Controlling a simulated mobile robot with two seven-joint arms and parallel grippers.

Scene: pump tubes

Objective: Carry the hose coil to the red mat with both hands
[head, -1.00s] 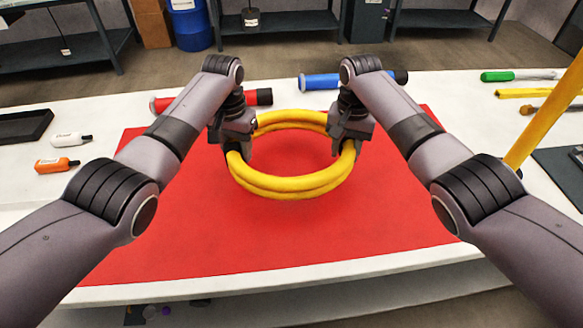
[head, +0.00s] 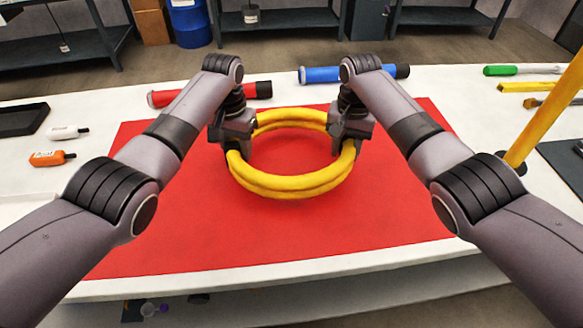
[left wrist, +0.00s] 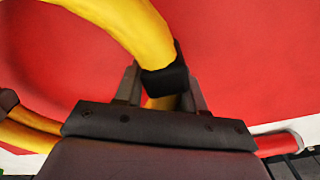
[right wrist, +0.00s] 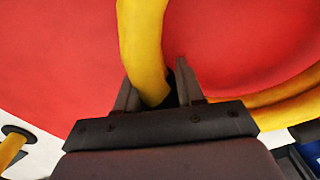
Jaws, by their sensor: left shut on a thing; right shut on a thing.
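The yellow hose coil (head: 288,188) is level over the red mat (head: 280,238), well inside its edges. Whether the coil touches the mat or hangs just above it, I cannot tell. My left gripper (head: 236,150) is shut on the coil's left side. My right gripper (head: 342,145) is shut on its right side. In the left wrist view the coil (left wrist: 125,28) passes between the fingers beside a black band (left wrist: 164,80). In the right wrist view the coil (right wrist: 141,45) also runs between the fingers.
A red tube (head: 163,98) and a blue tube (head: 320,75) lie behind the mat. A black tray (head: 22,119), a white bottle (head: 66,132) and an orange bottle (head: 50,158) are at the left. A yellow post (head: 545,115) rises at the right.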

